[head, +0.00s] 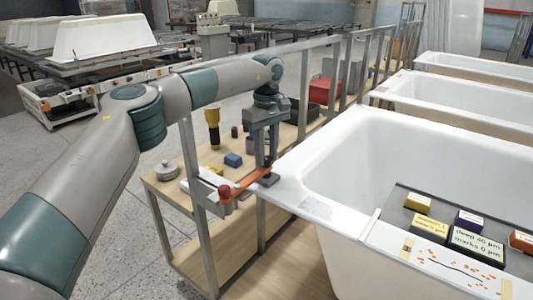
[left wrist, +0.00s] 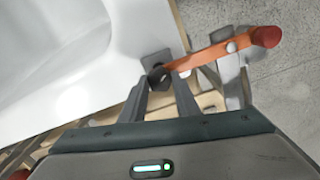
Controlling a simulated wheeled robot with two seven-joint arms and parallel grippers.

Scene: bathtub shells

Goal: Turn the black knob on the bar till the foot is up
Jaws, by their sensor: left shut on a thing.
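An orange bar (head: 247,182) with a red ball end (head: 225,192) reaches from a grey bracket to the near corner of the white tub. The bar also shows in the left wrist view (left wrist: 215,50). My left gripper (head: 265,167) points down at the bar's tub end. In the left wrist view its fingers (left wrist: 160,82) are closed on the black knob (left wrist: 157,74), which they partly hide. A dark grey square foot (head: 269,180) is at the tub's rim below the fingers. I cannot tell whether it touches the rim. My right gripper is not in view.
The white tub (head: 350,130) lies right of the gripper. A dark tray (head: 395,215) with labelled blocks spans it. A wooden bench (head: 160,188) behind the bar holds a yellow-handled tool (head: 212,125), a blue block (head: 233,159) and a metal weight (head: 167,170). Metal posts (head: 190,160) stand close to my arm.

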